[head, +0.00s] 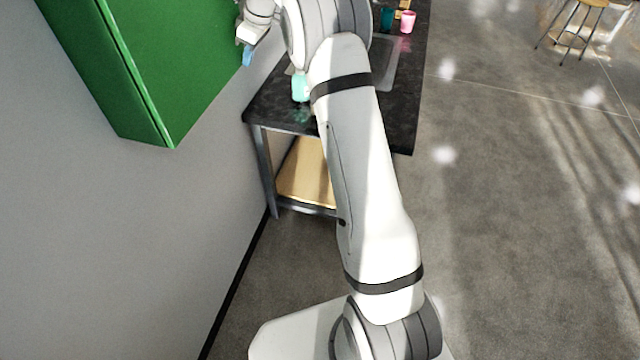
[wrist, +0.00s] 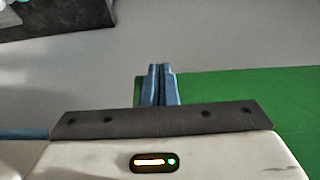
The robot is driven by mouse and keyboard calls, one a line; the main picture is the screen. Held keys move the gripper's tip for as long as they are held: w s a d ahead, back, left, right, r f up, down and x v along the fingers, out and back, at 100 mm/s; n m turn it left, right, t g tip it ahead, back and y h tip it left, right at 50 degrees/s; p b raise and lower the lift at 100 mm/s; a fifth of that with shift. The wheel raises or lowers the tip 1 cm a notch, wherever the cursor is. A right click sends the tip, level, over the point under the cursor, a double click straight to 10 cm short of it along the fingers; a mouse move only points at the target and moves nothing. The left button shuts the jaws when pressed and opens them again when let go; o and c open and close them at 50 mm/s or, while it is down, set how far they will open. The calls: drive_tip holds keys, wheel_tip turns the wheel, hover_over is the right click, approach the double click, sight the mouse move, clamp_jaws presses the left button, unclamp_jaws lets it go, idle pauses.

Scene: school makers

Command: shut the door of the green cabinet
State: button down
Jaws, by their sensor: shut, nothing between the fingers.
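The green cabinet (head: 165,60) hangs on the grey wall at the upper left of the head view. Its lower part shows and its top is cut off; I cannot tell how far its door stands open. In the wrist view a green panel (wrist: 250,100) fills the right side, behind the fingers. My gripper (head: 247,56) is at the right edge of the cabinet in the head view, partly cut off by the top of the picture. Its blue fingers (wrist: 160,72) are together and empty in the wrist view, overlapping the panel's left edge. I cannot tell whether they touch it.
A dark counter (head: 265,105) with a sink (head: 385,65) stands below, along the wall. A teal cup (head: 387,18), a pink cup (head: 407,21) and a turquoise object (head: 300,87) are on it. A stool (head: 575,30) stands far right. The floor on the right is clear.

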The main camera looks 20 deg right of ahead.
drive_tip(key=shift+w+a+r, duration=0.15)
drive_tip(key=shift+a+r, duration=0.05)
drive_tip(key=shift+r, duration=0.1)
drive_tip(key=shift+r, duration=0.1)
drive_tip(key=shift+w, duration=0.1)
